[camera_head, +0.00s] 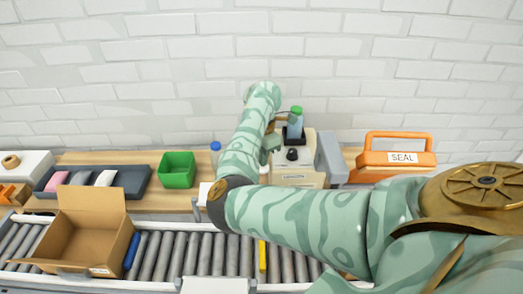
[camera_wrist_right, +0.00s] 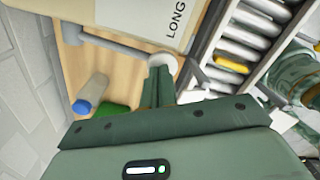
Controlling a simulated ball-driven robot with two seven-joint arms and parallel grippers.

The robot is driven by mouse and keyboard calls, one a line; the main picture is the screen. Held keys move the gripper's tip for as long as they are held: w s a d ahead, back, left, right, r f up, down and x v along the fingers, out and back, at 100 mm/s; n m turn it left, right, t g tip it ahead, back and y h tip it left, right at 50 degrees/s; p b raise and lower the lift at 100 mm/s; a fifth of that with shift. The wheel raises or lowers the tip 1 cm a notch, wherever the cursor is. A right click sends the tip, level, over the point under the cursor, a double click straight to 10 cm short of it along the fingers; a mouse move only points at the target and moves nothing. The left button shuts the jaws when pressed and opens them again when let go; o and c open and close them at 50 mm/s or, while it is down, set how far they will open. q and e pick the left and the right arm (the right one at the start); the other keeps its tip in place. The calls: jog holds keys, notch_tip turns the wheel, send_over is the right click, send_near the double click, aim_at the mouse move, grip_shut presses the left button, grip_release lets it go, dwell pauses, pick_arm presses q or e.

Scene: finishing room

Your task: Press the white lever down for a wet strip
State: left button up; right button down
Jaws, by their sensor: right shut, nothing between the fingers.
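The white round knob (camera_wrist_right: 163,63) of the lever sits at the end of a grey rod (camera_wrist_right: 115,46) in the right wrist view. The rod runs beside the beige tape machine (camera_wrist_right: 140,15), which carries a "LONG" label. My right gripper (camera_wrist_right: 160,80) is shut and empty, its fingertips at the knob; I cannot tell whether they touch it. In the head view the machine (camera_head: 298,178) stands on the wooden bench, with a green-capped bottle (camera_head: 295,125) on top. My right gripper (camera_head: 268,152) is at its left side, partly hidden by my arm, and the lever is hidden there. My left gripper is not in view.
A green bin (camera_head: 177,170) and a blue-capped bottle (camera_head: 215,147) stand left of the machine. An orange "SEAL" tool (camera_head: 398,158) is to its right. A dark tray (camera_head: 125,184) is further left. An open carton (camera_head: 85,230) sits on the roller conveyor (camera_head: 190,256) in front.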

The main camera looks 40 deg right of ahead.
jog(key=shift+a+f, duration=0.1)
jog(key=shift+f, duration=0.1)
jog(key=shift+s+f+b, duration=0.15)
jog(key=shift+f+b, duration=0.15)
jog(key=shift+f, duration=0.05)
jog(key=shift+a+f, duration=0.1)
jog(key=shift+f, duration=0.1)
dwell(0.4)
jog(key=shift+s+f+b, duration=0.15)
jog(key=shift+f+b, duration=0.15)
jog(key=shift+a+f, duration=0.1)
